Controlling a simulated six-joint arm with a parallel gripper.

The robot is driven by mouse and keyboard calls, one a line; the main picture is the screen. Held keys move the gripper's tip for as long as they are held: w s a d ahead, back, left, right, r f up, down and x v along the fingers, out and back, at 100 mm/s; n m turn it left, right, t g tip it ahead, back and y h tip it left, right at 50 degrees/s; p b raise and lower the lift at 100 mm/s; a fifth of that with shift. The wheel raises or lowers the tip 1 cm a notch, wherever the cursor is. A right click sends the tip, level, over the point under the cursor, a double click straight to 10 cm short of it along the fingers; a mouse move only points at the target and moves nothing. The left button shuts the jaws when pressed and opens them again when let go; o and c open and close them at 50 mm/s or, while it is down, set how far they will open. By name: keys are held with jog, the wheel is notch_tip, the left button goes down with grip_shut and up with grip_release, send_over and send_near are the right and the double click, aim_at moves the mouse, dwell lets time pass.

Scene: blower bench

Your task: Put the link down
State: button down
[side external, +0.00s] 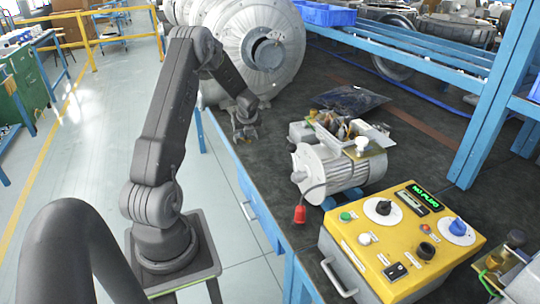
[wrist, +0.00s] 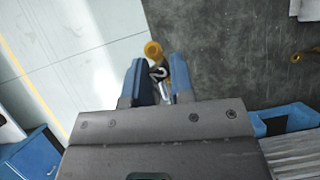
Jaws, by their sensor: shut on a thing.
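My gripper (wrist: 157,72) is shut on the link (wrist: 153,49), whose rounded brass-yellow end sticks out past the blue fingertips in the wrist view. A silvery metal part shows between the fingers, mostly hidden by them. In the side external view my gripper (side external: 246,134) hangs low by the bench's left edge, left of the grey motor; the link is too small to make out there. I cannot tell whether the link touches the bench.
The dark bench top (side external: 345,82) has free room between the motor (side external: 343,168) and the large blower housing (side external: 247,45). A dark bag (side external: 349,98) lies behind the motor. A yellow control box (side external: 405,240) stands in front. Another small brass piece (wrist: 296,57) lies on the bench.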

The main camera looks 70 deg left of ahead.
jog(key=w+f, duration=0.1)
jog(key=w, duration=0.2)
jog(key=w+d+f, duration=0.1)
jog(key=w+f, duration=0.1)
jog(key=w+d+f, duration=0.1)
jog(key=w+f, duration=0.1)
jog(key=w, duration=0.1)
jog(key=shift+w+d+f, duration=0.2)
jog(key=shift+w, duration=0.15)
jog(key=shift+w+f, duration=0.1)
jog(key=shift+f, duration=1.95)
jog(key=shift+f, duration=0.35)
jog(key=c, duration=1)
grip_release()
